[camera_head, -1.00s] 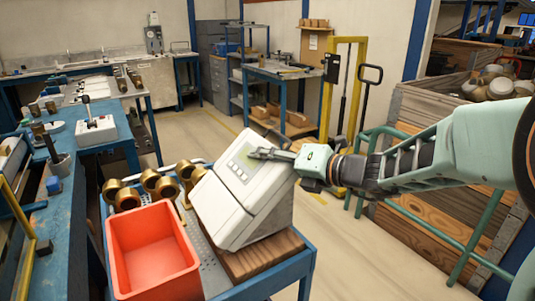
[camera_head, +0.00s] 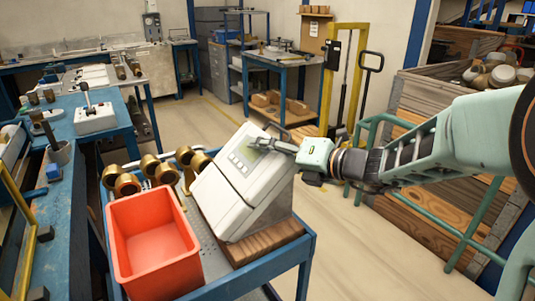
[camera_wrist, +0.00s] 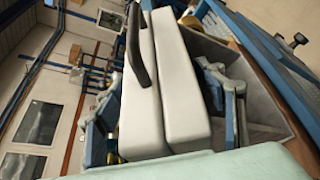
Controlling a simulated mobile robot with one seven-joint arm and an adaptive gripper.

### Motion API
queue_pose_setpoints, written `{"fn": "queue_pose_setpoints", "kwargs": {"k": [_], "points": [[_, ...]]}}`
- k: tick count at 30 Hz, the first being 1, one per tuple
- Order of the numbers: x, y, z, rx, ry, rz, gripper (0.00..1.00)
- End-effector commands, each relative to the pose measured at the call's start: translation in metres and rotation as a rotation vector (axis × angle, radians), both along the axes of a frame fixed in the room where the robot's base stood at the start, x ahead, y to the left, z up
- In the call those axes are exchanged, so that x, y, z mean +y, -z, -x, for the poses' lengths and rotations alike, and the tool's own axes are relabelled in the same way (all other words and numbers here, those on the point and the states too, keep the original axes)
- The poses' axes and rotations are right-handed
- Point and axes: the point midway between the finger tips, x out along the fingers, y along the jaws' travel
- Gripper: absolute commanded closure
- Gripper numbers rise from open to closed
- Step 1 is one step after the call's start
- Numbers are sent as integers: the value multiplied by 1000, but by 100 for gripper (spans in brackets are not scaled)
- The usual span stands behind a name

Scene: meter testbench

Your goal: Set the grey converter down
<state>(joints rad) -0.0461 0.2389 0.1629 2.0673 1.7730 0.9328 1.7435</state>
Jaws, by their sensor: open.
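The grey converter (camera_head: 228,190) is a pale box with a sloped front, a small display and buttons. It rests tilted back on a brown slatted wooden block (camera_head: 262,245) on the blue cart. My gripper (camera_head: 266,144) is at its upper right edge, reaching in from the right. In the wrist view, the open fingers (camera_wrist: 165,105) stand on either side of the converter's pale body (camera_wrist: 178,75). I cannot tell whether either finger touches it. The converter's back and part of its right side are hidden in the head view.
An orange-red bin (camera_head: 152,245) stands left of the converter on the cart (camera_head: 290,262). Several brass fittings (camera_head: 150,168) lie behind the bin. A yellow-framed lift (camera_head: 328,85) and a green rail (camera_head: 440,240) stand to the right. The floor between is clear.

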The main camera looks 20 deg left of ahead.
Motion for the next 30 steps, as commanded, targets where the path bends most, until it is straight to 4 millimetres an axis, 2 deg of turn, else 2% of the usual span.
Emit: {"fn": "queue_pose_setpoints", "kwargs": {"k": [12, 16, 22, 30], "points": [[-74, -22, 30, -1, 5, 0, 36], [-91, -26, 37, -1, 5, 0, 36], [-102, -28, 43, 1, 2, 0, 36], [-103, -28, 43, 1, 0, 0, 36]]}}
